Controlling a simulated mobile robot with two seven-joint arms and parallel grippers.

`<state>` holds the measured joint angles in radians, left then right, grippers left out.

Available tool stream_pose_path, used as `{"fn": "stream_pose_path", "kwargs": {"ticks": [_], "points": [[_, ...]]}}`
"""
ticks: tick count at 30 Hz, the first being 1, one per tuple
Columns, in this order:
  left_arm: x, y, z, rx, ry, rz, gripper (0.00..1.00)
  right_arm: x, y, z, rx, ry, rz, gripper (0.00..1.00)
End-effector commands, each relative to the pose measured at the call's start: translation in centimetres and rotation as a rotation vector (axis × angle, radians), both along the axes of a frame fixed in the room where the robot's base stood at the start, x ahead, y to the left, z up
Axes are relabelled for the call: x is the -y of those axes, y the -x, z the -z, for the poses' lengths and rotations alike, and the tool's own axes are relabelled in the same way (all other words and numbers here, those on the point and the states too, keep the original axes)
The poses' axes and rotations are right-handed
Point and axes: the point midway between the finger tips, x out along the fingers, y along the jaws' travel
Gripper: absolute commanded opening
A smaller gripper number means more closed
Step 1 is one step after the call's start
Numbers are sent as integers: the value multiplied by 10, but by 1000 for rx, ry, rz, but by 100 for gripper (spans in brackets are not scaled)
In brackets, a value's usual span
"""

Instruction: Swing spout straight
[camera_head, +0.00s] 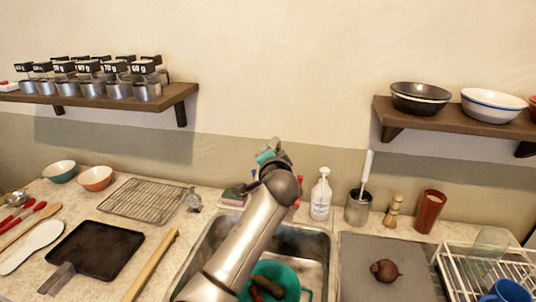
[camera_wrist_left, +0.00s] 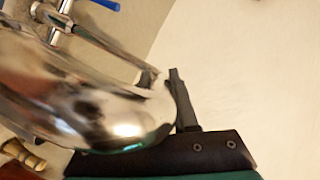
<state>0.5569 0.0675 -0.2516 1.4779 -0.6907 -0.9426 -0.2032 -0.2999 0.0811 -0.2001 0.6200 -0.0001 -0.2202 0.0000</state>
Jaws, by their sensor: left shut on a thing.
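The chrome spout (camera_wrist_left: 95,95) fills the left of the left wrist view, curved and close to the camera. My left gripper (camera_wrist_left: 178,92) is at its rounded end, shut on it; one dark finger shows against the spout's right side, and the other finger is not clear. In the head view my left gripper (camera_head: 268,153) is behind the sink, high above the back counter. My arm and wrist hide the spout there, so its angle over the sink cannot be told. My right gripper is not in view.
The sink (camera_head: 318,243) holds a teal colander (camera_head: 287,272) with dark items. A soap bottle (camera_head: 320,197) and a metal utensil holder (camera_head: 357,208) stand right behind it. A grey board (camera_head: 360,255) and dish rack (camera_head: 450,268) lie right; a wire rack (camera_head: 145,200) lies left.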

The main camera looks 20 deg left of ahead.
Motion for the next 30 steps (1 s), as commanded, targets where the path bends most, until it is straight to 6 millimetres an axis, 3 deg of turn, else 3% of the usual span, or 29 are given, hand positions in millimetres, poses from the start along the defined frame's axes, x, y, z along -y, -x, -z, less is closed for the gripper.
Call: {"fn": "stream_pose_path", "kwargs": {"ticks": [1, 9, 20, 30], "points": [[0, 0, 0, -1, 0, 1, 30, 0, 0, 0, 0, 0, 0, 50], [0, 0, 0, 1, 0, 1, 57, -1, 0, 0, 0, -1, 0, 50], [3, 4, -1, 2, 1, 2, 57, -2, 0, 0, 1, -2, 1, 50], [21, 42, -10, 1, 2, 3, 57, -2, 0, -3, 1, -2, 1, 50]]}}
